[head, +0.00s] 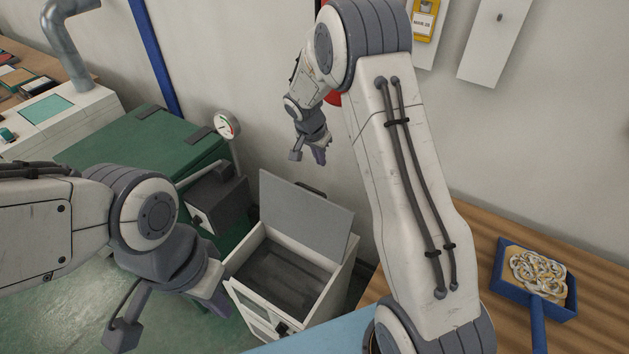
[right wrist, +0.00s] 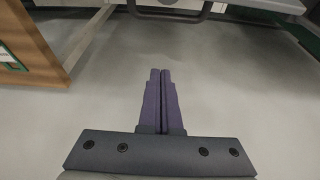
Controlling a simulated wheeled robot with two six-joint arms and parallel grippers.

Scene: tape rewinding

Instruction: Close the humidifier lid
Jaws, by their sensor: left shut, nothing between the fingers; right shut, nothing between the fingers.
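The humidifier (head: 330,298) is a white box with a dark grey hollow inside, in the lower middle of the head view. Its grey lid (head: 305,215) stands open, tilted up at the back edge. My left gripper (head: 222,304) is shut and empty at the left front of the box; in the picture it overlaps the box's edge, and I cannot tell if it touches. My right gripper (head: 320,158) is shut and empty, above the raised lid in the picture. Its closed purple fingers show in the right wrist view (right wrist: 160,75).
A green cabinet (head: 140,145) and a dark device with a dial gauge (head: 227,124) stand to the left. A wooden table (head: 600,250) at the right bears a blue tray (head: 503,262) of pale rings. The wall is close behind.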

